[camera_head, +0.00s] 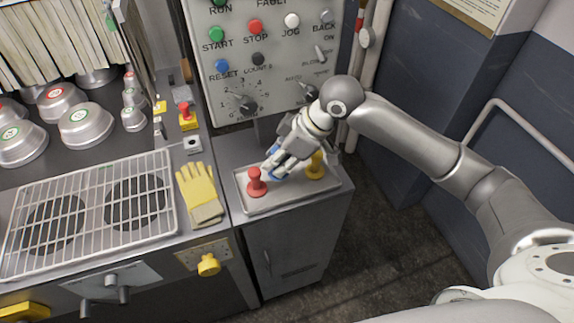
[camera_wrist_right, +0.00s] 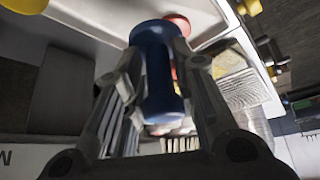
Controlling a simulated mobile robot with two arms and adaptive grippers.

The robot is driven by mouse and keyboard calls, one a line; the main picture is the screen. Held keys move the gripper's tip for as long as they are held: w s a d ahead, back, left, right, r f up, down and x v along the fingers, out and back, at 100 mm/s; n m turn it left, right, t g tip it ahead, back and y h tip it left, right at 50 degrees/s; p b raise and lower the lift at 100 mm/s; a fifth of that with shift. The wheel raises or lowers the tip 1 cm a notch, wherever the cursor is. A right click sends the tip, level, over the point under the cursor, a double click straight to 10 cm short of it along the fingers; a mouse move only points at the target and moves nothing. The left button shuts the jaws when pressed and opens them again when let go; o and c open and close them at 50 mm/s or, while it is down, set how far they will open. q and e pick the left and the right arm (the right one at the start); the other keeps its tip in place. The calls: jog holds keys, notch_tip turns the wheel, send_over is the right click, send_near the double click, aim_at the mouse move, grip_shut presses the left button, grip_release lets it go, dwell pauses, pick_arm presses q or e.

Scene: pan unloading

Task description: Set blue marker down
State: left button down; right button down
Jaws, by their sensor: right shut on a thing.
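A blue marker (camera_wrist_right: 158,75) is between the fingers of my right gripper (camera_wrist_right: 160,85), which is shut on it. In the head view the right gripper (camera_head: 275,168) is low over a light tray (camera_head: 247,208), between a red marker (camera_head: 256,184) and a yellow marker (camera_head: 316,166). Only a bit of the blue marker (camera_head: 272,172) shows there; the fingers hide the rest. I cannot tell whether its base touches the tray. The red marker stands upright at the tray's left end, the yellow one at its right. My left gripper is not in view.
A control panel (camera_head: 258,60) with buttons and knobs stands behind the tray. A yellow glove (camera_head: 198,192) and a wire rack (camera_head: 95,210) lie on the counter to the left. Several metal pans (camera_head: 87,125) are at the back left. The floor (camera_head: 375,235) is open at right.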

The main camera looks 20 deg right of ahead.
jog(key=shift+w+d+f, duration=0.3)
jog(key=shift+d+f, duration=0.1)
jog(key=shift+f, duration=0.15)
jog(key=shift+w+d+f, duration=0.3)
jog(key=shift+d+f, duration=0.1)
jog(key=shift+f, duration=0.1)
jog(key=f+p, duration=0.1)
jog(key=f, duration=0.2)
jog(key=shift+w+d+p, duration=0.1)
jog(key=shift+d+p, duration=0.2)
jog(key=shift+p, duration=0.05)
jog(key=shift+f, duration=0.45)
jog(key=shift+f, duration=0.1)
jog(key=c, duration=1.2)
grip_release()
jog(key=shift+f, duration=0.1)
jog(key=shift+o, duration=0.2)
jog(key=shift+r, duration=0.2)
jog(key=b+v, duration=0.1)
jog(key=v, duration=1.1)
jog(key=shift+b, duration=0.4)
